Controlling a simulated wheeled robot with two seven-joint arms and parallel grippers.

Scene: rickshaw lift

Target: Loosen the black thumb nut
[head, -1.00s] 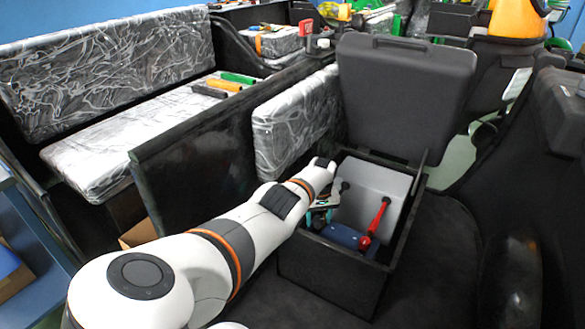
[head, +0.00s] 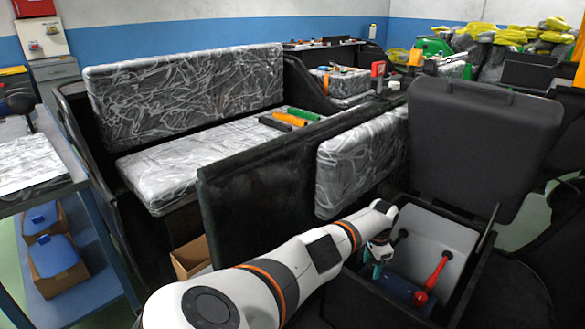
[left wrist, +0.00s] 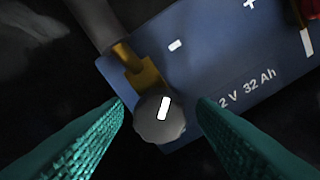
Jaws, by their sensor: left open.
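The black thumb nut (left wrist: 160,121) is a round dark knob with a white mark on top. It sits at the end of a brass terminal clamp (left wrist: 139,70), at the edge of the blue battery (left wrist: 215,70). The teal fingers of my left gripper (left wrist: 160,104) are open, one on each side of the nut, with gaps. In the head view my left gripper (head: 374,265) reaches into the black box beside the battery (head: 400,288); the nut cannot be made out there. My right gripper is not in view.
The black box (head: 365,300) has its lid (head: 480,140) standing open. A red-covered part (head: 434,276) rises by the battery, and a grey panel (head: 440,240) lines the box behind. A wrapped bench seat (head: 200,155) and a blue table frame (head: 90,215) stand to the left.

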